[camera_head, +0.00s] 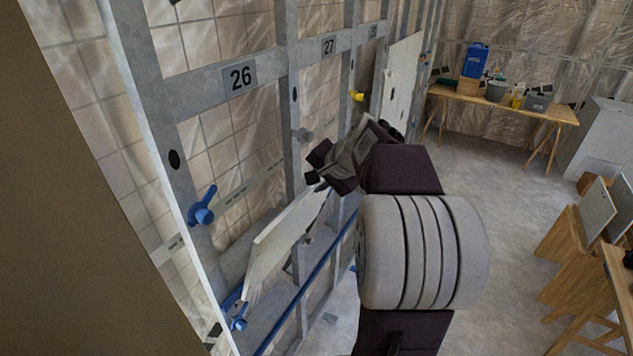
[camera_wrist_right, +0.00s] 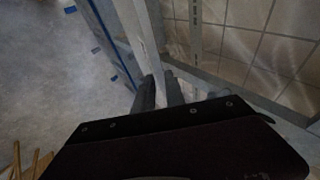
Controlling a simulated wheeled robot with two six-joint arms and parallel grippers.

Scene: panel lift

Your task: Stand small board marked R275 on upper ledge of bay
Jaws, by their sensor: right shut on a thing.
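The small board (camera_head: 283,243) is a pale thin panel, seen at a slant below the bay label 26 (camera_head: 240,77). No R275 mark is readable on it. My right gripper (camera_head: 318,178) is at the board's upper right end and shut on it. In the right wrist view the board shows as a thin pale strip (camera_wrist_right: 143,35) running into the dark fingers (camera_wrist_right: 158,92). The grey metal frame of the bay (camera_head: 215,80) stands behind. I cannot tell whether the board's lower edge touches a ledge. My left gripper is not in view.
A large brown panel (camera_head: 70,210) fills the left side. Blue clamps (camera_head: 201,207) sit on the frame, and a blue rail (camera_head: 310,283) runs low along it. Another white panel (camera_head: 403,80) stands farther along.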

